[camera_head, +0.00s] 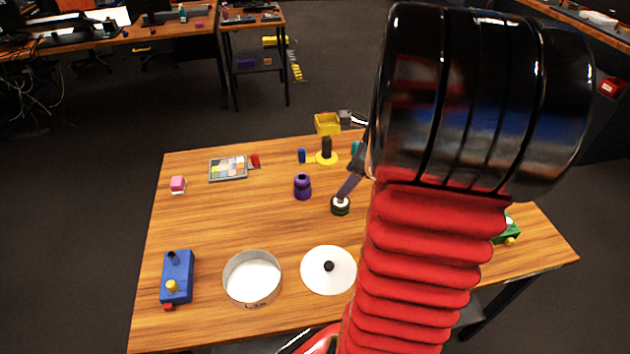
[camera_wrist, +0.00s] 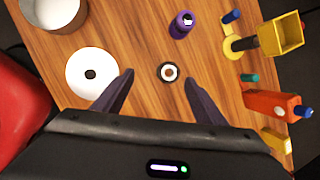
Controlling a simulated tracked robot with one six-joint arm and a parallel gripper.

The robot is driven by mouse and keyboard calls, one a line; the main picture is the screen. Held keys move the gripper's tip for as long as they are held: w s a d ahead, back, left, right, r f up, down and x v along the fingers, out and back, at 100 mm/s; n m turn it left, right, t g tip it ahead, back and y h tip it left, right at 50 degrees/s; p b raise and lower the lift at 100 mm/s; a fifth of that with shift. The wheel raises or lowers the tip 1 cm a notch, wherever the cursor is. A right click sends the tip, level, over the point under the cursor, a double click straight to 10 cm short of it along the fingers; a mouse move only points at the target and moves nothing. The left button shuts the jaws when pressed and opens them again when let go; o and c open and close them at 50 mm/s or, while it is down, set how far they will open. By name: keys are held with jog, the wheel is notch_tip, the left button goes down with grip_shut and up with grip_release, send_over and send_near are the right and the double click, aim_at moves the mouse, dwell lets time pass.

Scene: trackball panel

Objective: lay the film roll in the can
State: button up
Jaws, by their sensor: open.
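A white lid (camera_head: 328,270) with a black knob lies flat beside the can. My gripper (camera_wrist: 162,78) is open and empty, its two dark fingers on either side of the film roll in the picture. Contact is not visible.
A purple bottle-like piece (camera_head: 302,187) stands near the roll. Behind it are a yellow-topped stand (camera_head: 326,146) and a blue piece (camera_head: 301,156). A blue box (camera_head: 177,277) lies left of the can. My arm hides much of the table's right side.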

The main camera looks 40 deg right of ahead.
jog(key=d+m, duration=0.1)
jog(key=s+d+f+m, duration=0.1)
jog(key=d+f+m, duration=0.1)
jog(key=d, duration=0.1)
jog(key=shift+s, duration=0.25)
jog(key=shift+a, duration=0.1)
send_near(343, 202)
jog(key=shift+w+a+f, duration=0.1)
jog(key=shift+a+f, duration=0.8)
jog(key=shift+f, duration=0.3)
jog(key=shift+w+f, duration=0.1)
jog(key=shift+f, duration=0.15)
jog(key=shift+x, duration=2.6)
jog(key=shift+d, duration=0.1)
